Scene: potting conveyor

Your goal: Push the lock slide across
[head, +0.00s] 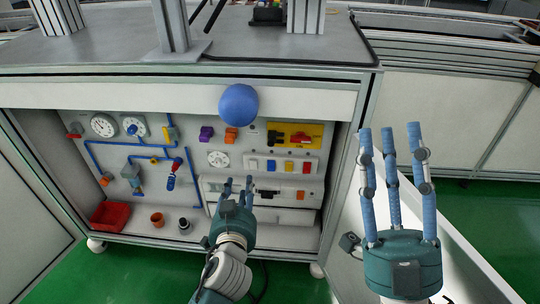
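I cannot tell for sure which part is the lock slide. A yellow plate (312,128) with a red piece (301,138) and a black piece is at the upper right of the white panel in the cabinet. Lower down, a pale drawer-like front (285,194) carries a dark part and an orange-red block (300,195). My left gripper (238,182) is in front of the lower panel, left of that dark part, with its fingers apart and nothing between them. Whether it touches the panel is unclear. My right gripper (391,135) is open and empty, outside the cabinet to the right.
A blue ball (239,105) shows at the cabinet's top edge. The panel also has gauges (103,125), blue pipes and coloured switches (278,166). A red tray (110,215) and a brown pot (157,219) stand on the cabinet floor. An open door stands at the right.

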